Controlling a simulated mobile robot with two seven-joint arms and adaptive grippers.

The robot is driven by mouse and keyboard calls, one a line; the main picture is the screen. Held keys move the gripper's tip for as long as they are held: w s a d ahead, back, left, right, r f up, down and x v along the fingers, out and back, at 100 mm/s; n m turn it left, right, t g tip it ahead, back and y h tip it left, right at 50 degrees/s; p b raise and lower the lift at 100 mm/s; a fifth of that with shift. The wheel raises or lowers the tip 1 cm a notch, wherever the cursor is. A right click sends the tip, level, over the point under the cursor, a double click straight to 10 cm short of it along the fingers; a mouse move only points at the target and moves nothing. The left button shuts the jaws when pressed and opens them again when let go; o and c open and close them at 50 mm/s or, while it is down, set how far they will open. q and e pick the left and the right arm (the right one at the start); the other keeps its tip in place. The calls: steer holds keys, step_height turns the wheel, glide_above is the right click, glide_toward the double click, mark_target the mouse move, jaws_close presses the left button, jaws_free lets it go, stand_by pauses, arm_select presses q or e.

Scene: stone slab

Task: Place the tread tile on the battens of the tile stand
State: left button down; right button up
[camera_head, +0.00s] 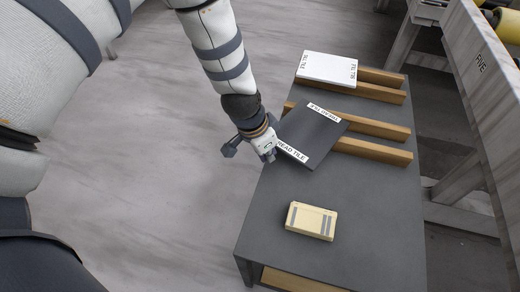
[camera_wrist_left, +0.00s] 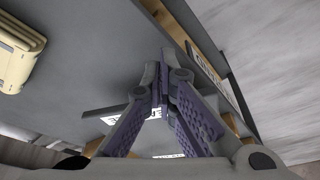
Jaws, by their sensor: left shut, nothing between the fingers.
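The tread tile (camera_head: 315,132) is a dark square plate with white lettered strips on two opposite edges. In the head view it lies across the left part of the near pair of wooden battens (camera_head: 378,149), turned at an angle to them. Its front left corner reaches past the battens over the grey stand top (camera_head: 258,222); I cannot tell whether it lies flat. My left gripper (camera_head: 268,155) is shut and empty beside the tile's left corner. In the left wrist view its fingertips (camera_wrist_left: 160,75) meet, and a lettered strip shows behind the fingers. My right gripper is out of view.
A white tile (camera_head: 327,68) lies on the far pair of battens (camera_head: 380,84). A cream block with grey stripes (camera_head: 311,221) lies on the near part of the stand top. A pale beam marked FIVE (camera_head: 480,75) runs along the right. Open floor lies left of the stand.

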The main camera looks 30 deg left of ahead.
mark_target(291, 142)
arm_select(q)
steer(key=w+d, duration=0.1)
steer(key=w, duration=0.1)
steer(key=w+d+b, duration=0.1)
steer(key=w, duration=0.1)
steer(key=w+d, duration=0.1)
steer(key=shift+w+f, duration=0.15)
steer(key=shift+w, duration=0.25)
steer(key=shift+w+d, duration=0.1)
steer(key=shift+w, duration=0.25)
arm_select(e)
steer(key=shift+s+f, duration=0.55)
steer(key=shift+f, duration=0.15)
arm_select(q)
steer(key=shift+r, duration=0.2)
